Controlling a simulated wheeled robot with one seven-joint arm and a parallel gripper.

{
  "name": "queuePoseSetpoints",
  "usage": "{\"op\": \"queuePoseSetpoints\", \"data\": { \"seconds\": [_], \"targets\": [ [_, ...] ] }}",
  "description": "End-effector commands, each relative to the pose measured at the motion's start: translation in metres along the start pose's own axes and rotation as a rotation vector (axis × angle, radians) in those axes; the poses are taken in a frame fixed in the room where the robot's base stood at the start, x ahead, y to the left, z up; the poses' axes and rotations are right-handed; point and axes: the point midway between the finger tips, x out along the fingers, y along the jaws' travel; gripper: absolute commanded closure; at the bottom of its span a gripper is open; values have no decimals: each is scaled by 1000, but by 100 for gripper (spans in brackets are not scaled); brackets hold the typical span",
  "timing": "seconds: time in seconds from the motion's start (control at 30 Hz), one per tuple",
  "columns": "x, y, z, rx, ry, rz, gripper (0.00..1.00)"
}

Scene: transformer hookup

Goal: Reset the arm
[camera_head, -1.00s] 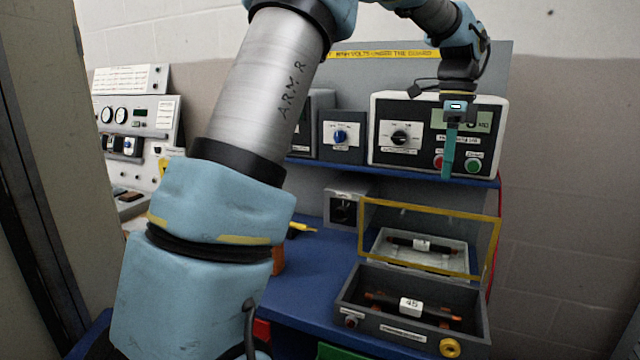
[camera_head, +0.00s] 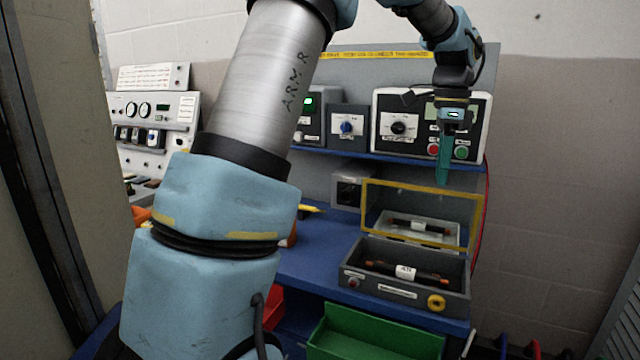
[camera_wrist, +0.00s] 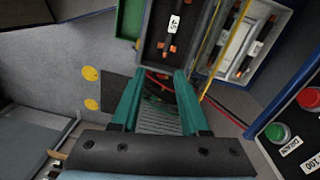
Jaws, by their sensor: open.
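My gripper (camera_head: 443,178) hangs at the upper right in the head view, its teal fingers pointing down in front of the shelf instrument. In the wrist view its two teal fingers (camera_wrist: 158,78) are apart with nothing between them. My arm is raised and bent over from the left. Beneath the gripper, an open grey test box (camera_head: 455,290) with a yellow-framed lid stands on the blue bench. A dark rod with a white tag (camera_head: 405,271) lies in it, and it also shows in the wrist view (camera_wrist: 173,24).
A white-faced instrument (camera_head: 397,127) with a dial and red and green buttons stands on the shelf behind the gripper. A green bin (camera_head: 372,345) is below the bench front. A control panel (camera_head: 160,110) is at the left. The bench left of the box is partly hidden by my arm.

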Motion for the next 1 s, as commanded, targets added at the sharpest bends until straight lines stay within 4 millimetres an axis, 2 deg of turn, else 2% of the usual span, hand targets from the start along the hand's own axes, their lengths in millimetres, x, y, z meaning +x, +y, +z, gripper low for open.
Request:
{"op": "queuePoseSetpoints", "data": {
  "seconds": [0.27, 0.47, 0.57, 0.6, 0.7, 0.8, 0.9, 1.0],
  "targets": [
    [28, 7, 56, -279, 8, -28, 55],
    [63, 29, 120, -619, 27, -58, 55],
    [87, 54, 166, -879, 48, -82, 55],
    [98, 68, 185, -997, 60, -92, 55],
    [123, 105, 224, -1277, 90, -114, 55],
    [142, 138, 250, -1499, 120, -133, 55],
    [154, 162, 263, -1649, 142, -144, 55],
    [160, 175, 270, -1727, 155, -150, 55]
  ]
}}
